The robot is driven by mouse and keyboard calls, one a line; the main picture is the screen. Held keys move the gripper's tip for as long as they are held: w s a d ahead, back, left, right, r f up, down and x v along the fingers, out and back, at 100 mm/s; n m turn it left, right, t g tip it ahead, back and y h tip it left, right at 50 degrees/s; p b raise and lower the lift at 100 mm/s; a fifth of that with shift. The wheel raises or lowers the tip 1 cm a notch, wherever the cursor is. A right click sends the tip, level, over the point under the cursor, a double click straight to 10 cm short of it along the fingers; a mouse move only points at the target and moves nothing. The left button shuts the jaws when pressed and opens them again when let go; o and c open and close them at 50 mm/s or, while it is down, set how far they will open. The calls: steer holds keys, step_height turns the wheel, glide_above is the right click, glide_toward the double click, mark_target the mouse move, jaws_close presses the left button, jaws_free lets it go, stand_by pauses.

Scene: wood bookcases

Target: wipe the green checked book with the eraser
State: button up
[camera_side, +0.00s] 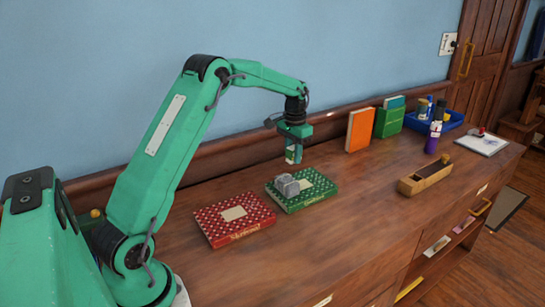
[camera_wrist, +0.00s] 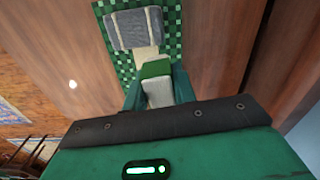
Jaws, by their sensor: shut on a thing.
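The green checked book (camera_side: 320,187) lies flat on the wooden top, with a pale label at its centre. A grey, striped, folded or rolled thing (camera_side: 287,185) rests on its left part; in the wrist view (camera_wrist: 134,28) it covers much of the label. My gripper (camera_side: 292,150) is shut on a small white block with a green band, which looks like the eraser (camera_wrist: 157,84). My gripper holds it above the wooden top, behind the book and apart from it. The eraser's lower end points down.
A red checked book (camera_side: 234,218) lies just left of the green one. An orange book (camera_side: 360,130) and green books (camera_side: 389,120) stand at the back.

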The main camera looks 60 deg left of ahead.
steer(key=o, duration=0.4)
steer(key=shift+c, duration=1.4)
steer(key=w+d, duration=0.7)
steer(key=d, duration=0.1)
steer(key=shift+w, duration=0.4)
